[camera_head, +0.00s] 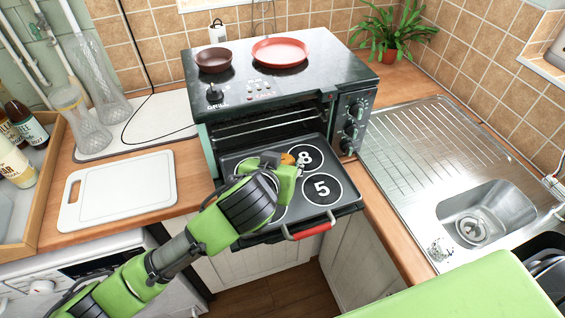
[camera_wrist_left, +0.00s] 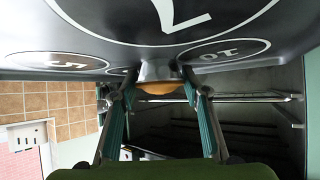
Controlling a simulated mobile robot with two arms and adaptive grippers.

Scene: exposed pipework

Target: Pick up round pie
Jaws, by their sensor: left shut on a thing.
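The small round pie (camera_head: 287,159) has a golden top and sits over the dark numbered tray (camera_head: 326,206) at the open oven. In the left wrist view the pie (camera_wrist_left: 158,87) shows its golden crust and a silvery tin, between both fingers. My left gripper (camera_head: 295,165) is shut on it; the hand covers part of the pie and the tray's left side. In the wrist view the gripper (camera_wrist_left: 160,92) has a finger on each side of the pie. I cannot tell whether the tin touches the tray. My right gripper is not in view.
The oven (camera_head: 280,80) stands behind the tray, with a red plate (camera_head: 280,52) and a brown bowl (camera_head: 214,60) on top. A red handle (camera_head: 313,230) is at the tray's front. A white cutting board (camera_head: 118,190) lies left; a metal sink (camera_head: 490,215) is right.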

